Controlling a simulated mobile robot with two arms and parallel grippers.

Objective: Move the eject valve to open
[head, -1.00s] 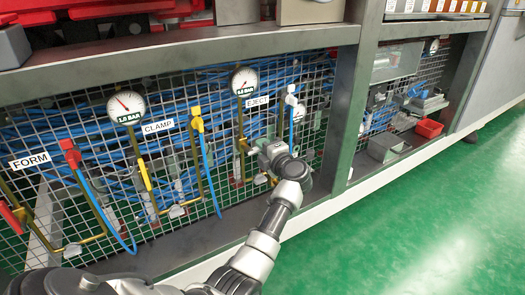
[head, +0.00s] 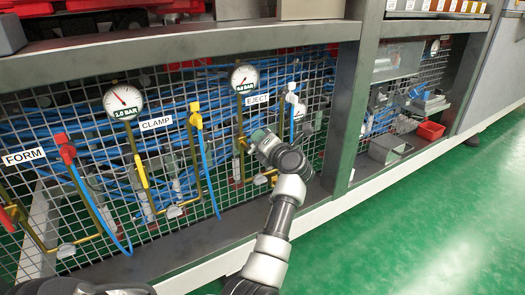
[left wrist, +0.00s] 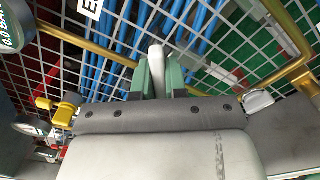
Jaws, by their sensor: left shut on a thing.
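The eject valve's white handle (left wrist: 156,57) stands between the green fingertips of my left gripper (left wrist: 159,78) in the left wrist view. My left gripper (head: 256,137) is shut on it. In the head view the gripper is at the mesh panel below the EJECT label (head: 257,102), and it hides the handle and valve body. The eject gauge (head: 244,79) hangs just left of the label. A white hose fitting (head: 291,92) with a blue hose is right of the label. My right gripper is not in view.
The clamp valve's yellow handle (head: 142,170) and yellow fitting (head: 195,112) are to the left. Further left are the red form fitting (head: 64,145) and red handle (head: 7,219). A frame post (head: 345,115) stands close right of my gripper. Green floor in front is clear.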

